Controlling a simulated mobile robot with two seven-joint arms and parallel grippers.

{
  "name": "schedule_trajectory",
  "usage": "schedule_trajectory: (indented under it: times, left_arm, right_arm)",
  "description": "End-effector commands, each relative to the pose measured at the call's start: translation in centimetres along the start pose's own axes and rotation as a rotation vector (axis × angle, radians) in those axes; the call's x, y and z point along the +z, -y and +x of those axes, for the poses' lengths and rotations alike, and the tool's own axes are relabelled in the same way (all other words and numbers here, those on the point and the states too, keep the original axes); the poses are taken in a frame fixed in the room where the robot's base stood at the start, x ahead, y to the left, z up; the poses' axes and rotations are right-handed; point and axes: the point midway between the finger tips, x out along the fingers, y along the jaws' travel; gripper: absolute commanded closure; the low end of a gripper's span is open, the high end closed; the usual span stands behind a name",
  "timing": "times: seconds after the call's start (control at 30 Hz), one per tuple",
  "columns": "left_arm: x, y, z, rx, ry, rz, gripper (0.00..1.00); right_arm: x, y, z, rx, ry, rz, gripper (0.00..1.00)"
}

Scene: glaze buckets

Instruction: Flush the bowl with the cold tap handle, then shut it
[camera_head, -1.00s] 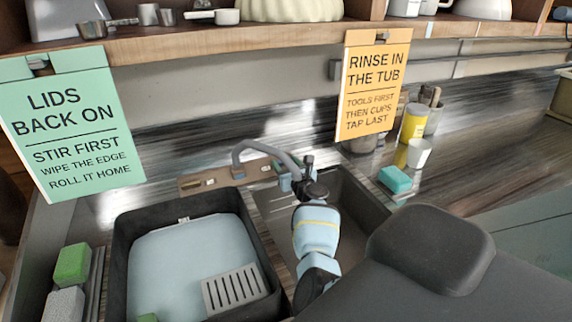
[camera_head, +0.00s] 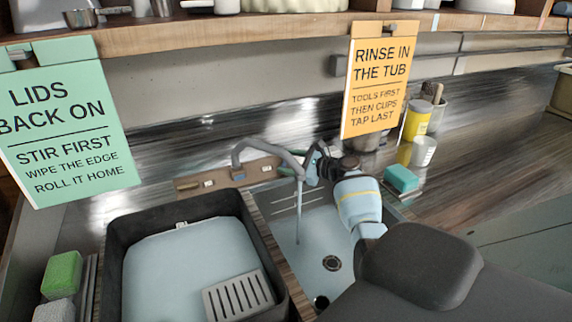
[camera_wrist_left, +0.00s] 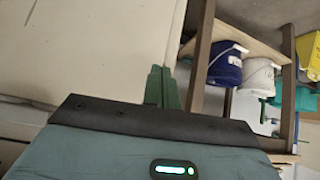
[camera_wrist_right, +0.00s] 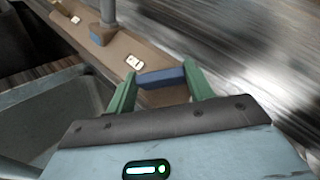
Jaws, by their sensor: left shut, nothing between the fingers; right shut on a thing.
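The cold tap handle is a blue bar (camera_wrist_right: 162,77) between the fingers of my right gripper (camera_wrist_right: 160,80) in the right wrist view. That gripper (camera_head: 322,165) is shut on it beside the spout in the head view. The grey curved spout (camera_head: 268,146) sends a thin stream of water (camera_head: 298,215) into the bowl, the sink basin (camera_head: 311,225), which looks pale blue around a round drain (camera_head: 331,263). My left gripper (camera_wrist_left: 161,87) is shut and empty in the left wrist view, away from the sink, outside the head view.
A dark tub (camera_head: 262,245) with a pale blue inside and a slotted grey piece (camera_head: 238,298) stands left of the basin. A teal sponge (camera_head: 401,179), white cup (camera_head: 423,151) and yellow container (camera_head: 416,120) stand right. An orange sign (camera_head: 375,80) hangs behind.

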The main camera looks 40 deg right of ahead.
Motion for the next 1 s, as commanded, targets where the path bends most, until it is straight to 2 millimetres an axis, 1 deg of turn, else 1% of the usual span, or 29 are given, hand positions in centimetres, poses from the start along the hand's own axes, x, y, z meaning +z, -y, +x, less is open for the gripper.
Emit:
schedule_trajectory:
  times: [0.03, 0.1, 0.3, 0.4, 0.63, 1.0]
  left_arm:
    - [0.8, -0.2, 0.1, 0.002, 0.015, -0.005, 1.0]
    - [1.5, -0.3, 0.2, 0.004, 0.027, -0.009, 1.0]
    - [3.1, -0.5, 0.5, 0.008, 0.055, -0.013, 1.0]
    - [3.5, -0.5, 0.7, 0.009, 0.063, -0.014, 1.0]
    - [4.0, -0.5, 0.8, 0.01, 0.07, -0.013, 1.0]
    - [4.0, -0.5, 0.9, 0.011, 0.069, -0.01, 1.0]
  right_arm:
    - [-0.4, 0.1, 0.0, 0.031, -0.004, -0.025, 0.7]
    - [-0.4, 0.1, 0.0, 0.077, -0.004, -0.058, 0.7]
    - [-0.2, 0.3, 0.1, 0.184, -0.001, -0.137, 0.7]
    - [-0.1, 0.3, 0.1, 0.224, 0.0, -0.168, 0.7]
    - [0.1, 0.4, 0.2, 0.28, 0.002, -0.209, 0.7]
    - [0.2, 0.4, 0.2, 0.295, 0.004, -0.221, 0.7]
